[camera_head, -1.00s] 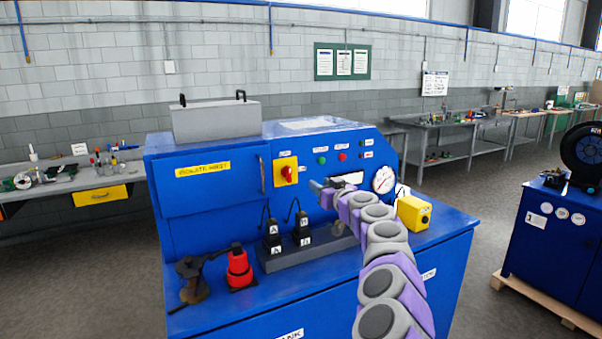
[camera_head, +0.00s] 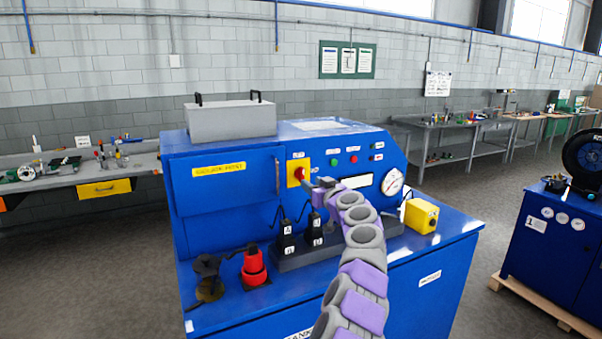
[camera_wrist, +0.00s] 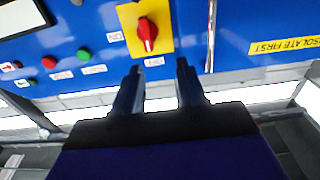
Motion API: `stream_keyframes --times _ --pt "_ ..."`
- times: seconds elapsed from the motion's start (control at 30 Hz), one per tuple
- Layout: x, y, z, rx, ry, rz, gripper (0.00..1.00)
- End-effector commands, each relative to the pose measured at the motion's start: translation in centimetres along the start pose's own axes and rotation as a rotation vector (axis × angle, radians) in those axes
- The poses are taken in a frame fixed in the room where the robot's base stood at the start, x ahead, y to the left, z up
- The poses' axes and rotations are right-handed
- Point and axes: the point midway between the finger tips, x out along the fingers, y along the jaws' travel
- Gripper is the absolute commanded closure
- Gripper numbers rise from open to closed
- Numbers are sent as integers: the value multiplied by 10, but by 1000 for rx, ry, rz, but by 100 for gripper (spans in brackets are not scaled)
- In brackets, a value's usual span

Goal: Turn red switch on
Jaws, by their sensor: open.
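The red rotary switch (camera_wrist: 148,33) sits on a yellow plate (camera_wrist: 131,17) on the front of the blue machine. In the wrist view, which is turned over, its knob lies just beyond my fingertips and between their lines. My gripper (camera_wrist: 158,68) is open and empty, with its two dark fingers apart and not around the knob. In the head view my gripper (camera_head: 314,184) is at the panel, close to the red switch (camera_head: 299,173) and partly in front of the plate. Whether a finger touches the panel, I cannot tell.
Green (camera_head: 335,162) and red (camera_head: 353,159) buttons and a round gauge (camera_head: 392,182) are right of the switch. The cabinet door handle (camera_head: 277,176) is at its left. Two black units (camera_head: 286,236), a red part (camera_head: 254,266) and a yellow box (camera_head: 421,216) stand on the ledge.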

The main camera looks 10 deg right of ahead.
Motion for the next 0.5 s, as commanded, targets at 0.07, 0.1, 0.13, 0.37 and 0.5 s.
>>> stream_keyframes --times 0.07,0.1,0.13,0.37,0.5 --pt "5 11 -1 1 -1 7 60" --pt "8 13 -1 4 0 7 60" --pt "10 16 0 6 -1 7 60" --pt "28 21 0 13 2 5 60" --pt "43 12 0 5 -1 4 60"
